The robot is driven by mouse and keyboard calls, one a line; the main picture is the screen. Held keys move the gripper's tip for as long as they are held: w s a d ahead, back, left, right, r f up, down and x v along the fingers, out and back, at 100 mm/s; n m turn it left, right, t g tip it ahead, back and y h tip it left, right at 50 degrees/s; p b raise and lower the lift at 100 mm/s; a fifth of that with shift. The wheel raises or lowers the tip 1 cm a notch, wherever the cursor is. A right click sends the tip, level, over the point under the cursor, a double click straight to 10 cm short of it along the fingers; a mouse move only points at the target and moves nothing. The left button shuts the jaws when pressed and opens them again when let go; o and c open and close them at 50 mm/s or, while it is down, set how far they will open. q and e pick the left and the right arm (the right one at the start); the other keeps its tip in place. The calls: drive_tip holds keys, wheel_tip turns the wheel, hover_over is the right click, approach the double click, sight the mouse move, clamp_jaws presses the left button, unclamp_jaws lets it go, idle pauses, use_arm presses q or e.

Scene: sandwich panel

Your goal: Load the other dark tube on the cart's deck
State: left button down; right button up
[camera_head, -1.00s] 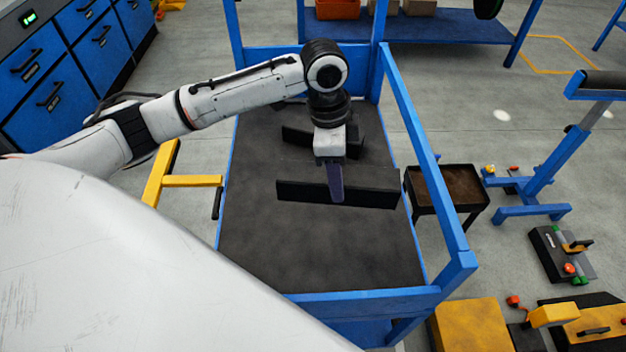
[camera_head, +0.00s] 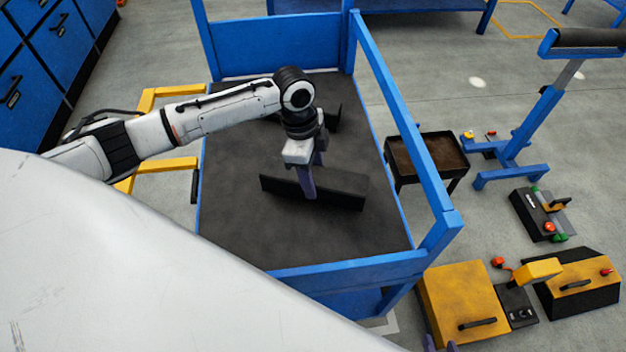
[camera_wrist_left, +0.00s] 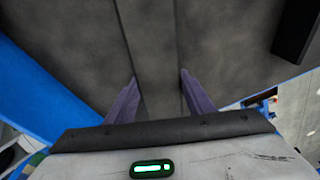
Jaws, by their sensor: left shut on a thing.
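My left gripper (camera_head: 308,190) points down over the cart's dark deck (camera_head: 235,232) and is shut on a dark tube (camera_head: 343,188), a long square bar. The tube lies crosswise, low over the deck; I cannot tell whether it touches it. In the left wrist view the held tube (camera_wrist_left: 155,65) runs between the two purple fingers (camera_wrist_left: 154,98). Another dark tube (camera_head: 334,116) lies on the deck farther back, partly hidden by my left wrist; it also shows in the left wrist view (camera_wrist_left: 297,30). Purple fingertips of my right gripper (camera_head: 440,344) show at the bottom edge, apart and empty.
Blue rails (camera_head: 400,140) and end frames bound the cart. A black tray stand (camera_head: 428,155) and a blue roller stand (camera_head: 535,120) stand to the right. Yellow equipment (camera_head: 463,305) is at lower right. The near part of the deck is clear.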

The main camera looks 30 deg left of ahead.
use_arm(q)
drive_tip(key=shift+f, duration=1)
drive_tip(key=shift+f, duration=0.1)
drive_tip(key=c, duration=0.8)
unclamp_jaws()
drive_tip(key=shift+f, duration=0.15)
drive_tip(key=shift+c, duration=0.2)
drive_tip(key=r, duration=0.4)
drive_tip(key=a+r, duration=0.1)
drive_tip(key=r, duration=0.3)
drive_tip(key=r+p, duration=0.1)
drive_tip(key=r, duration=0.3)
drive_tip(key=shift+s+a+r, duration=0.1)
drive_tip(key=shift+s+a, duration=0.15)
drive_tip(key=shift+a, duration=0.1)
